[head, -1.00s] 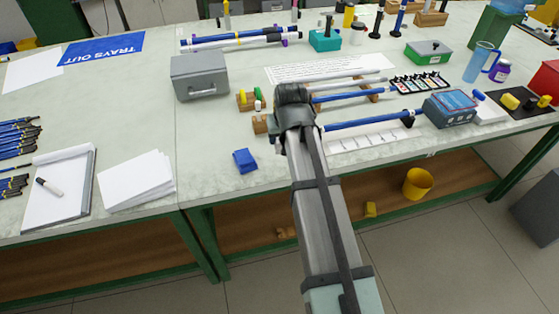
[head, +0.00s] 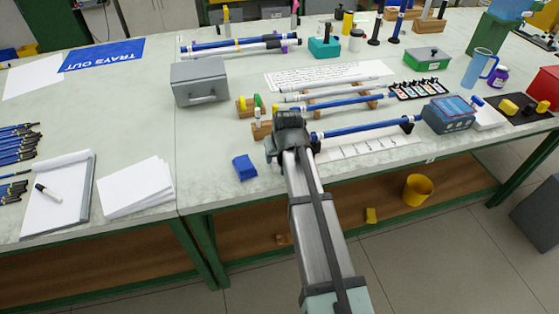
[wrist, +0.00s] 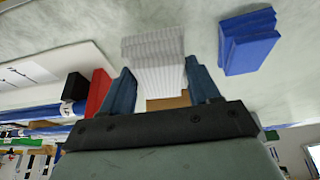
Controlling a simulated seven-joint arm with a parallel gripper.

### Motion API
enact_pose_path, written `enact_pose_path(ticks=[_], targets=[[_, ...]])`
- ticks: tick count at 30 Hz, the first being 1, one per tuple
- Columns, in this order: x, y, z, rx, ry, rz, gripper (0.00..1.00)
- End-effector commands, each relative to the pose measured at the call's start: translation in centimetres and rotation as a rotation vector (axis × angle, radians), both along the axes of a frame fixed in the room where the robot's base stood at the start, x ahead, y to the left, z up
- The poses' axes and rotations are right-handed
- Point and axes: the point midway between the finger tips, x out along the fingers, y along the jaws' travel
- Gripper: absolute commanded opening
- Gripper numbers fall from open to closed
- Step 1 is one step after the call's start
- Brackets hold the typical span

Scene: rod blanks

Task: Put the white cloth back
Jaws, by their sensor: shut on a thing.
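The white cloth (wrist: 154,62) is a folded, ribbed stack between the fingers of my gripper (wrist: 162,78) in the wrist view. It reaches out past the fingertips over the pale bench top. My gripper is shut on it. In the head view my gripper (head: 288,130) is over the front part of the bench, and my wrist hides most of the cloth. Whether the cloth touches the bench is not clear.
A folded blue cloth (head: 244,167) lies just left of my gripper; it also shows in the wrist view (wrist: 248,40). Blue rods (head: 362,129) on wooden rests lie to the right. A grey box (head: 200,83) stands behind left. Bench top between papers (head: 136,187) and blue cloth is clear.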

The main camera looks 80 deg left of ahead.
Motion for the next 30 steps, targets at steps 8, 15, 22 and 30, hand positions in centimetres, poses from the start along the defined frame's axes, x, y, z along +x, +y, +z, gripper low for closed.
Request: enact_pose_path(ticks=[8, 15, 22, 30], targets=[[0.0, 0.0, -2.7, 0.0, 0.0, 0.0, 0.33], [0.0, 0.0, -2.7, 0.0, 0.0, 0.0, 0.33], [0.0, 0.0, -2.9, 0.0, 0.0, 0.0, 0.71], [0.0, 0.0, -2.9, 0.0, 0.0, 0.0, 0.86]])
